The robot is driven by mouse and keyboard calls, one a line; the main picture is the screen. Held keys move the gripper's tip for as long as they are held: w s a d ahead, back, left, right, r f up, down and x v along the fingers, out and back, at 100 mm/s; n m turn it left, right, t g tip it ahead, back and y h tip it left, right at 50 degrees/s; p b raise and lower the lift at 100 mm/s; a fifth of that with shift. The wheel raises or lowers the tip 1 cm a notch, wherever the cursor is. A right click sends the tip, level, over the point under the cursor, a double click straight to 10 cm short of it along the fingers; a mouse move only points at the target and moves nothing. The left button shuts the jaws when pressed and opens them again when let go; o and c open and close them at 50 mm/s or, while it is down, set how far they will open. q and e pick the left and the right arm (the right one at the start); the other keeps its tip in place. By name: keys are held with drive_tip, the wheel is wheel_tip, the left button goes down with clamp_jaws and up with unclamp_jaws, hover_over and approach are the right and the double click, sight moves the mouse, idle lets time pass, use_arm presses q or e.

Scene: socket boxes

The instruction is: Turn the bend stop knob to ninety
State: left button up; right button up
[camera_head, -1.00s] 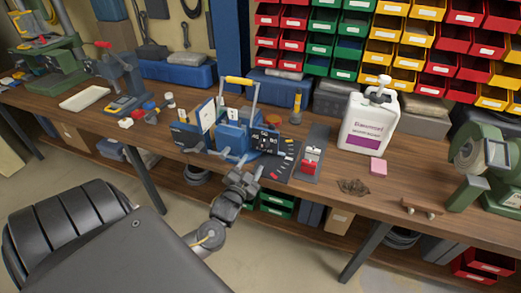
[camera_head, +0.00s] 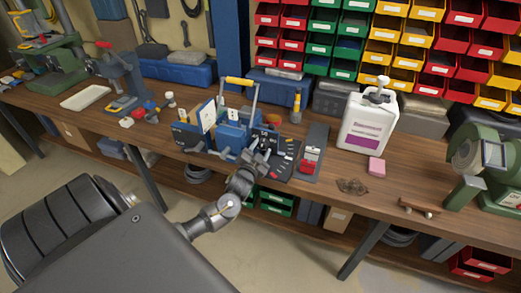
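The blue bending machine (camera_head: 232,137) with a yellow-topped lever (camera_head: 239,81) stands on the workbench near the middle of the head view. Its dark dial plate (camera_head: 283,157) with white and red marks faces me on its right side; a "50"-like mark shows near the top. The stop knob cannot be made out clearly; my gripper covers the lower left of the dial. My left gripper (camera_head: 257,157) is right in front of the dial, at or close to it. Whether its fingers touch or hold the knob is not clear. My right gripper is out of view.
A grey plate with a red switch (camera_head: 310,160) sits just right of the dial. Further right are a white jug (camera_head: 367,124), a pink block (camera_head: 376,166) and a green grinder (camera_head: 485,165). Small red and blue parts (camera_head: 147,108) lie left. The bench's front edge is below my gripper.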

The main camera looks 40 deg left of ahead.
use_arm(q)
drive_tip(key=c, duration=0.7)
drive_tip(key=shift+c, duration=0.2)
drive_tip(key=shift+m, duration=0.3)
drive_tip(key=shift+p, duration=0.35)
drive_tip(key=m+p, duration=0.1)
drive_tip(key=m, duration=0.2)
drive_tip(key=shift+r+m+p, duration=0.15)
drive_tip(key=shift+m+p, duration=0.15)
drive_tip(key=shift+p, duration=0.05)
drive_tip(key=m+p, duration=0.1)
drive_tip(key=m, duration=0.2)
drive_tip(key=shift+p, duration=0.3)
drive_tip(key=shift+m+p, duration=0.65)
drive_tip(key=shift+m, duration=1.25)
